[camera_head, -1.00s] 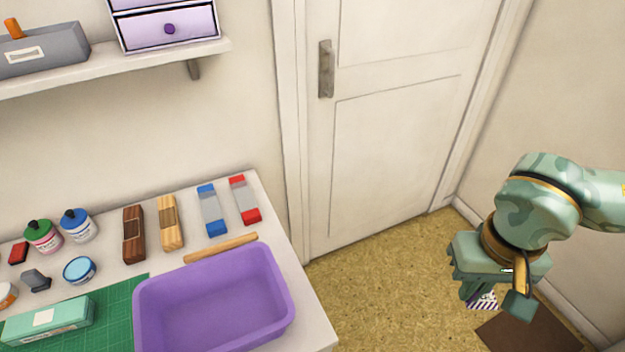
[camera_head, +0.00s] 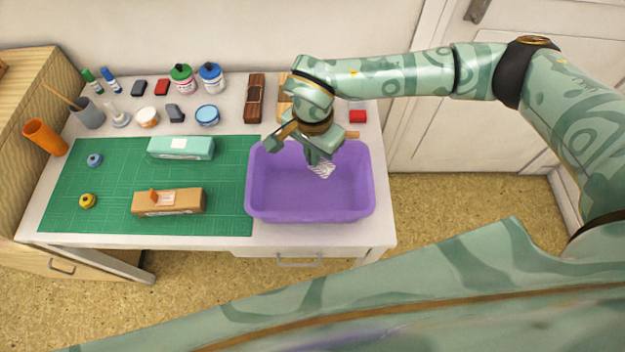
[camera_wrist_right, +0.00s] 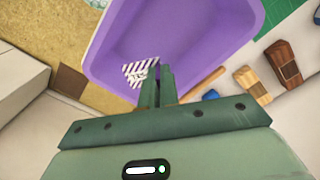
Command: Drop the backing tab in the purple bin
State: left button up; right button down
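The backing tab (camera_head: 322,170), a small white piece with dark stripes, hangs at the tips of my right gripper (camera_head: 316,157). The gripper is over the purple bin (camera_head: 310,212), inside its outline near the back rim. In the right wrist view the two fingers (camera_wrist_right: 157,85) are close together with the striped tab (camera_wrist_right: 137,72) at their tips, and the purple bin (camera_wrist_right: 205,60) lies beyond, its visible floor empty. My left gripper is not in view.
A green cutting mat (camera_head: 100,215) lies left of the bin, bearing a teal box (camera_head: 180,148) and an orange-brown box (camera_head: 168,203). Bottles, pads and wooden blocks (camera_head: 254,98) line the back of the table. Floor is open to the right.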

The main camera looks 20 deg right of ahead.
notch_tip(320, 180, down, 6)
jog(key=b, duration=0.4)
jog(key=shift+f+b, duration=0.25)
jog(key=shift+b, duration=0.05)
jog(key=shift+a, duration=0.1)
jog(key=c, duration=1.6)
grip_release()
jog(key=shift+r, duration=0.1)
notch_tip(320, 180, up, 16)
jog(key=shift+r+p, duration=0.1)
jog(key=shift+p, duration=1.15)
